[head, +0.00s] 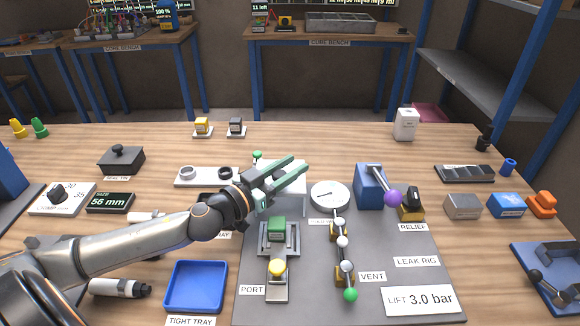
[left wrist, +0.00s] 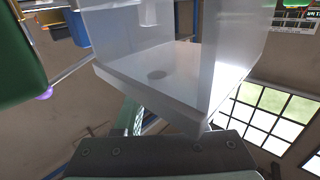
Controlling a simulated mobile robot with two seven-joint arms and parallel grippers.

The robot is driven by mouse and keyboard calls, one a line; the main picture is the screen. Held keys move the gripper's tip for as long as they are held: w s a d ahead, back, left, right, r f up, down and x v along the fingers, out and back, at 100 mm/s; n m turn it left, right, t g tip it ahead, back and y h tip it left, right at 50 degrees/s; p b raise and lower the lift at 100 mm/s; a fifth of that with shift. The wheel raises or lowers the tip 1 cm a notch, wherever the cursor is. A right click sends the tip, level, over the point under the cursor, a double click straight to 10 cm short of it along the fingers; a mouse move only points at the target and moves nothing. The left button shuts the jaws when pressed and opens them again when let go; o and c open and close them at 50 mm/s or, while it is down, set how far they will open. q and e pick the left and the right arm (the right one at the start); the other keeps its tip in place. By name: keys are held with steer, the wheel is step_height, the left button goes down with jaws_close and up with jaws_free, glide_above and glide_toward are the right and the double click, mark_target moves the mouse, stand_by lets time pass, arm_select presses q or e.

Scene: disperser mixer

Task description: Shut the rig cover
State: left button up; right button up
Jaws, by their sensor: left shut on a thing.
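The rig cover (left wrist: 165,75) is a pale, see-through box-shaped cover that fills the middle of the left wrist view. In the head view the cover (head: 292,205) shows behind and below my fingers, at the back left of the grey leak rig board (head: 400,240). My left gripper (head: 290,178) has green fingers and is shut on the cover; the fingers hide part of it. A green block (head: 277,230) sits in a grey fixture in front of the cover, which is not over it. My right gripper is not in view.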

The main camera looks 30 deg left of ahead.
arm_select(q)
jaws_close()
stand_by(0.7)
